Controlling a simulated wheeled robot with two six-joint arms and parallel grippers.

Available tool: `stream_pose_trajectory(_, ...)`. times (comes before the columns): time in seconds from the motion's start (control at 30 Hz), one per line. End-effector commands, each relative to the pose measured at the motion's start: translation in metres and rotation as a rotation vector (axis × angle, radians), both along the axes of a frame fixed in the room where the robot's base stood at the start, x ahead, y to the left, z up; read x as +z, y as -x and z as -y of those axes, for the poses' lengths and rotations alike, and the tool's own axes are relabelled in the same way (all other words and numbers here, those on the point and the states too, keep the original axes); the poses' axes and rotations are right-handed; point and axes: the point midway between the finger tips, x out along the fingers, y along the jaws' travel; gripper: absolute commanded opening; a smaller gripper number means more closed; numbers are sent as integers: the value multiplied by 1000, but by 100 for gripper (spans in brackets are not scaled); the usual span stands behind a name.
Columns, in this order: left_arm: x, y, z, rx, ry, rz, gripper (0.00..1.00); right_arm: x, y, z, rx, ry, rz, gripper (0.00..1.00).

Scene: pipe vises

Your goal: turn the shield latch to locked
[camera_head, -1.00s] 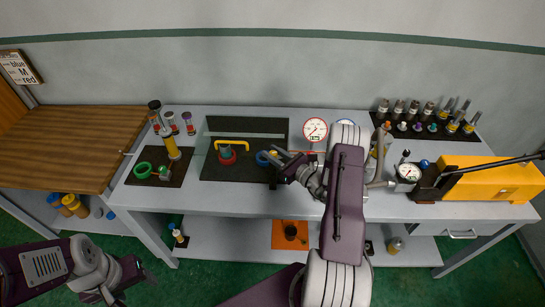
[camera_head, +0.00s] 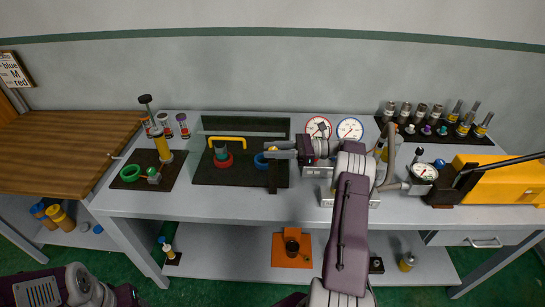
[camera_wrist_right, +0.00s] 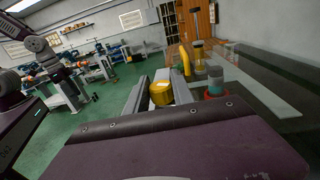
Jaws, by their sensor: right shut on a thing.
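The shield is a clear panel with a yellow bar handle (camera_head: 226,141) over a dark base (camera_head: 212,176) in the middle of the bench. Its latch looks like a small yellow knob (camera_wrist_right: 162,92) beside a dark upright post (camera_head: 272,180) at the base's right end. My right gripper (camera_head: 272,153) comes from the right and is shut on the yellow knob. In the right wrist view the knob sits between the two grey fingers. Fingers largely hide it in the head view. My left gripper (camera_head: 128,295) is low at the left, away from the bench, its fingers unclear.
A red ring (camera_head: 222,161) and a blue ring (camera_head: 260,160) are at the shield's base. Two gauges (camera_head: 349,129) stand behind my right arm. A yellow pump (camera_head: 500,180) is at right. A green ring fitting (camera_head: 131,173) is at left. The bench's front strip is clear.

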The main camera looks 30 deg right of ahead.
Motion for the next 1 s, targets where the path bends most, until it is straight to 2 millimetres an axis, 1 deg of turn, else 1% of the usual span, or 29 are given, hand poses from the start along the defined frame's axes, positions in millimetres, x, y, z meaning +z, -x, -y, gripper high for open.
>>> stream_pose_trajectory(0.03,-6,0,0,0,0,0,62,-2,0,1,14,0,5,0)
stream_pose_trajectory(0.3,-13,0,0,0,0,0,62,1,0,1,68,-1,6,0)
stream_pose_trajectory(0.83,-14,0,0,0,0,0,62,4,-1,1,78,-3,8,0)
stream_pose_trajectory(0.87,-14,0,0,0,0,0,62,4,-1,1,77,-3,8,34)
stream_pose_trajectory(0.9,-14,0,0,0,0,0,62,4,-1,1,78,-2,9,46)
stream_pose_trajectory(0.93,-14,0,0,0,0,0,62,4,-1,1,78,-2,7,50)
stream_pose_trajectory(1.0,-14,0,0,0,0,0,62,3,-1,1,78,-2,6,50)
